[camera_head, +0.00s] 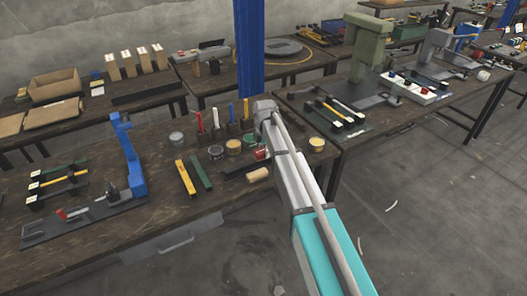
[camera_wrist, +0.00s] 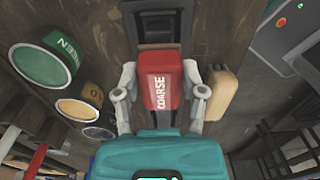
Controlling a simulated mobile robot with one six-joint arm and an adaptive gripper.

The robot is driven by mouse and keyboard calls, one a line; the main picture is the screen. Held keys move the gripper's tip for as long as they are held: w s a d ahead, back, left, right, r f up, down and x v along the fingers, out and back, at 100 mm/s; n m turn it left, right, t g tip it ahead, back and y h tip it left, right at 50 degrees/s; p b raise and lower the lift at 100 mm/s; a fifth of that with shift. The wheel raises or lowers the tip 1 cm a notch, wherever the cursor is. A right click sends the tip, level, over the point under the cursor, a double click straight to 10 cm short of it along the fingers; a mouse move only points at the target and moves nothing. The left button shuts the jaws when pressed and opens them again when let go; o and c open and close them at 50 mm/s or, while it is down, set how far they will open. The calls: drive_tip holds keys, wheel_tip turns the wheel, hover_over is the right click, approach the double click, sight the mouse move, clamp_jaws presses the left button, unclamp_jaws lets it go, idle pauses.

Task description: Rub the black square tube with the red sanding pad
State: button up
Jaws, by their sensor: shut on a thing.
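My gripper (camera_wrist: 164,88) is shut on the red sanding pad (camera_wrist: 162,84), which is marked COARSE, with one finger on each side of it. In the head view the pad (camera_head: 261,154) shows as a small red patch beside my arm, which hides most of the gripper. The black square tube (camera_head: 236,172) lies on the workbench just left of the pad. In the wrist view the tube (camera_wrist: 160,28) runs up from behind the pad, roughly in line with it. I cannot tell whether pad and tube touch.
A pale wooden block (camera_wrist: 219,94) lies right beside the gripper. Tins, one labelled green (camera_wrist: 45,52), stand to the left. Yellow (camera_head: 185,178) and green (camera_head: 201,172) square tubes lie left of the black one. A blue press (camera_head: 128,160) stands farther left. Bare bench lies in front.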

sight(255, 153)
drive_tip(key=shift+f, duration=0.2)
drive_tip(key=shift+s, duration=0.1)
drive_tip(key=shift+s+a+r, duration=0.1)
drive_tip(key=shift+s+a, duration=0.45)
drive_tip(key=shift+a, duration=0.3)
drive_tip(key=shift+s+a+r, duration=0.1)
drive_tip(key=shift+s+a, duration=0.4)
drive_tip(key=shift+a, duration=0.35)
wheel_tip(255, 153, up, 6)
drive_tip(key=p, duration=0.6)
drive_tip(key=shift+r+p, duration=1.5)
drive_tip(key=shift+s+f, duration=0.1)
